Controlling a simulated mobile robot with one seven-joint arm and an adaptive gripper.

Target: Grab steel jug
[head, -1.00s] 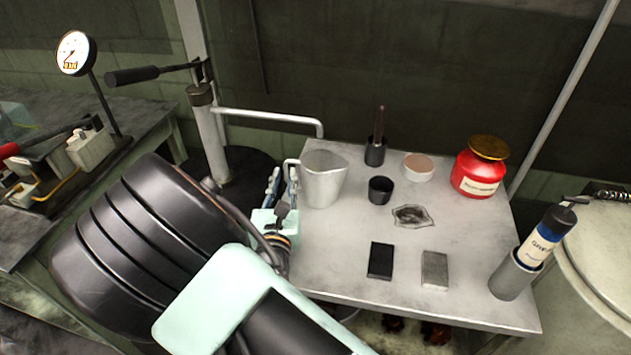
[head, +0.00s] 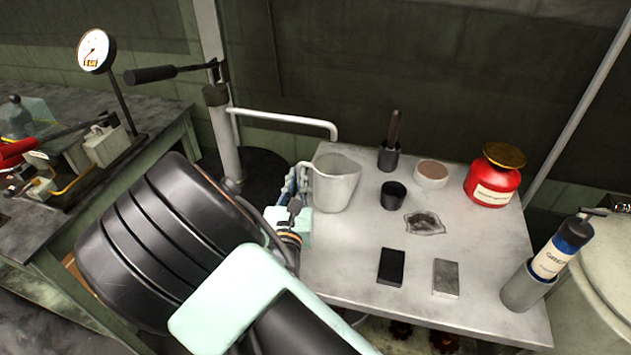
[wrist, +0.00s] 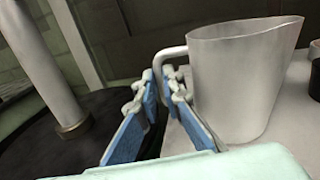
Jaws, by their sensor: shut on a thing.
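The steel jug (head: 336,184) stands upright at the left back part of the metal table. It fills the right half of the wrist view (wrist: 237,85), its handle on the left side and its spout pointing right. My gripper (head: 297,180) is at the jug's left side. In the wrist view, its blue-padded fingers (wrist: 166,82) are closed around the jug's handle. The jug's base appears to rest on the tabletop.
A black cup (head: 393,195), a dark holder with a brown handle (head: 389,157), a round tin (head: 431,174) and a red jar (head: 493,177) stand right of the jug. Two flat blocks lie at the front. A white pipe (head: 285,119) runs behind the jug.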

